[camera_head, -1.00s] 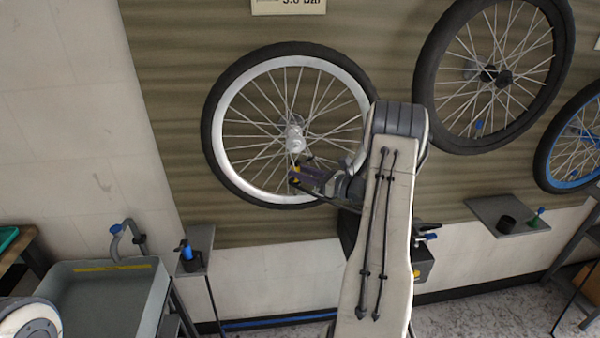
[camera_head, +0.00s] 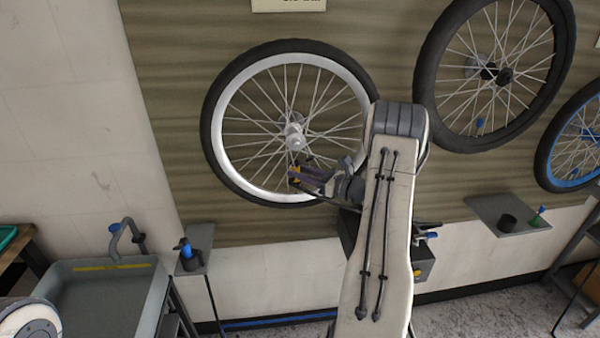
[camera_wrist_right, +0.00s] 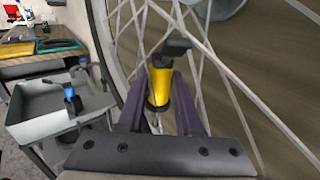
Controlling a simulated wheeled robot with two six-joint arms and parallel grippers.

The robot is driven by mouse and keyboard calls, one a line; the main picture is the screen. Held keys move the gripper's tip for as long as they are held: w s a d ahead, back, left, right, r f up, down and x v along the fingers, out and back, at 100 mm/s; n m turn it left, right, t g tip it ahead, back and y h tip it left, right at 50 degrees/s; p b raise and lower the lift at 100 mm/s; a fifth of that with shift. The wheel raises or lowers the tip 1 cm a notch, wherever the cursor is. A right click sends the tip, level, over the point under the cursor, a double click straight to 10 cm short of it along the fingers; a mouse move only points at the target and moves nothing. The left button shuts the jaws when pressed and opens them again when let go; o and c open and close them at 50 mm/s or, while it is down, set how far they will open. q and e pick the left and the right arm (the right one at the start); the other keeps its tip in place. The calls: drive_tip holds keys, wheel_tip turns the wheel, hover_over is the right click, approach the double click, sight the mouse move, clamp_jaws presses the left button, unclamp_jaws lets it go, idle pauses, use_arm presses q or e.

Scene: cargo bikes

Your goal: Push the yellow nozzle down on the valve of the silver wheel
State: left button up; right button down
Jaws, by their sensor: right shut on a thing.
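The silver wheel (camera_head: 300,58) hangs on the wall, with a black tyre and a bright rim. The yellow nozzle (camera_wrist_right: 159,84), with a dark lever-like piece at its top and a black lower end, is upright between the purple fingers of my right gripper (camera_wrist_right: 160,100), which is shut on it. In the head view, my right gripper (camera_head: 304,175) holds the nozzle (camera_head: 294,178) in front of the lower spokes, below the hub. The valve cannot be made out, so I cannot tell whether the nozzle sits on it. My left gripper is out of view.
A black-rimmed wheel (camera_head: 430,60) and a blue-rimmed wheel (camera_head: 566,184) hang to the right. A grey sink (camera_head: 100,305) stands lower left beside a small shelf (camera_head: 203,238) with a blue-topped item. Another small shelf (camera_head: 487,209) is at right. Spokes surround my right fingers.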

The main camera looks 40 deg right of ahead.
drive_tip(key=shift+f, duration=0.3)
idle(0.5)
drive_tip(key=shift+c, duration=2)
unclamp_jaws()
drive_tip(key=shift+s, duration=0.1)
drive_tip(key=v, duration=1)
